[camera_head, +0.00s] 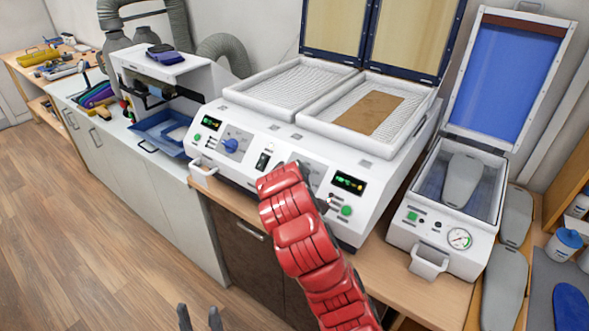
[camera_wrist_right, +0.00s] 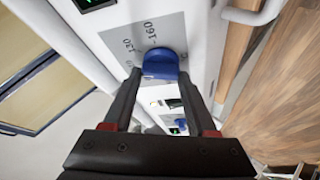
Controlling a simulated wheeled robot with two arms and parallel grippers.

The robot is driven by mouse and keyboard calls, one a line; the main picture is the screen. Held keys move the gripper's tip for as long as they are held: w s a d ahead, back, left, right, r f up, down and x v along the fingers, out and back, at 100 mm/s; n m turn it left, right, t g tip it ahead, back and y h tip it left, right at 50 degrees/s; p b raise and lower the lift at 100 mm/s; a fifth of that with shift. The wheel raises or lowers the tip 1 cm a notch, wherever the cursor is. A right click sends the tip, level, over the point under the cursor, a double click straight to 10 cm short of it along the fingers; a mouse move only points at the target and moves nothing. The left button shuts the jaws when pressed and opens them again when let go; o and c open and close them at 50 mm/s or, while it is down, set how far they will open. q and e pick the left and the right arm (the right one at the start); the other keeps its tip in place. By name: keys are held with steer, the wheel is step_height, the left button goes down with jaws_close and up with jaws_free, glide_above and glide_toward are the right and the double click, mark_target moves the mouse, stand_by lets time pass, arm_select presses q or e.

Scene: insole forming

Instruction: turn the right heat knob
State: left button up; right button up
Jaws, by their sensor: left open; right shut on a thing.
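The right heat knob (camera_wrist_right: 160,64) is blue and sits on a grey dial plate with the marks 130 and 160 in the right wrist view. My right gripper (camera_wrist_right: 160,77) is shut on it, one black finger on each side. In the head view my red right arm hides this knob and the gripper's fingers. The white heater (camera_head: 262,165) carries the dials and green-lit displays on its front. My left gripper (camera_head: 200,318) shows only as two dark, parted fingertips at the bottom edge. It is open and empty, low and away from the heater.
The left heat knob (camera_head: 231,146) is blue, on the same front panel. A tan sheet (camera_head: 368,113) lies on the heater's right bed under a raised lid. A white press (camera_head: 433,243) with its blue lid up stands to the right. Wood floor is free at the left.

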steer(key=n+p, duration=0.1)
steer(key=n, duration=0.1)
steer(key=n+g+y+p, duration=0.1)
steer(key=n+g+p, duration=0.1)
steer(key=n, duration=0.1)
steer(key=shift+r+n+y, duration=0.3)
steer(key=n+g+p, duration=0.1)
steer(key=n+p, duration=0.1)
steer(key=n+g+p, duration=0.1)
steer(key=n+p, duration=0.2)
steer(key=shift+g, duration=0.3)
steer(key=n+g+p, duration=0.2)
steer(key=n+p, duration=0.2)
steer(key=shift+n, duration=0.4)
steer(key=n+g+h+p, duration=0.1)
steer(key=n+p, duration=0.1)
steer(key=n, duration=0.1)
steer(key=shift+w+f+h, duration=0.1)
steer(key=shift+h, duration=0.3)
steer(key=shift+f+n+g+p, duration=0.1)
steer(key=shift+n+g+p, duration=0.3)
steer(key=shift+n+p, duration=0.35)
steer(key=shift+h, duration=0.3)
steer(key=o, duration=1.4)
steer(key=shift+c, duration=0.2)
